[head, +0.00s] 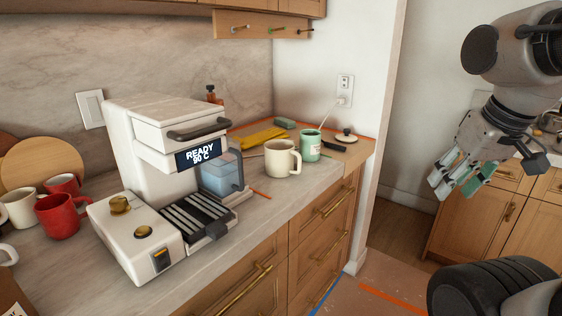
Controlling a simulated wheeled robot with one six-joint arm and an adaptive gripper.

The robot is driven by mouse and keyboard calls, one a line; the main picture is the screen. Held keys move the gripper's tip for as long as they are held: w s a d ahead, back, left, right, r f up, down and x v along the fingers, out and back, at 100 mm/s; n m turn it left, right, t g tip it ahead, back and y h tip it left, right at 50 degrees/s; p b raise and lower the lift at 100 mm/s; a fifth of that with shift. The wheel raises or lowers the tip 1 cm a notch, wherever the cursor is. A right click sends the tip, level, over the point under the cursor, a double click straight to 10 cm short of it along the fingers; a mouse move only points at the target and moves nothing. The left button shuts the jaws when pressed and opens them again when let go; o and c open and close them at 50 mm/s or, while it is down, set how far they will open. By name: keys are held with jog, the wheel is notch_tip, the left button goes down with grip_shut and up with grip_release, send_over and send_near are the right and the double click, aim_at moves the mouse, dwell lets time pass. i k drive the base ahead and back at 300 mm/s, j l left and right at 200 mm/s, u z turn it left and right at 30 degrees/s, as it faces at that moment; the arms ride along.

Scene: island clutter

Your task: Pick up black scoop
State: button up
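A small, dark, elongated object (333,146) lies on the counter at its far right end, beside the green mug. It may be the black scoop, but it is too small and partly hidden for me to tell its shape. My gripper (454,189) hangs at the right of the head view, pointing down and to the left. Its fingers are apart with nothing visible between them. It is clear of the counter, well to the right of the dark object.
A white coffee machine (150,150) stands mid-counter. A cream mug (281,160) and a green mug (308,147) stand near the dark object. A white lid-like disc (346,138) and a yellow cloth (258,137) lie behind. Red mugs (57,217) are at left. Floor between counters looks free.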

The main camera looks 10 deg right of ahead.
aim_at(335, 146)
jog(key=i+l+u, duration=0.25)
jog(key=i+l, duration=0.15)
jog(key=l, duration=0.25)
jog(key=i+l+u, duration=0.15)
jog(key=l, duration=0.25)
jog(key=i+l+u, duration=0.1)
jog(key=l, duration=0.25)
jog(key=i+l+u, duration=0.15)
jog(key=l, duration=0.25)
jog(key=i+l+u, duration=0.1)
jog(key=i+l, duration=0.15)
jog(key=l, duration=0.2)
jog(key=i+l+u, duration=0.15)
jog(key=l, duration=0.25)
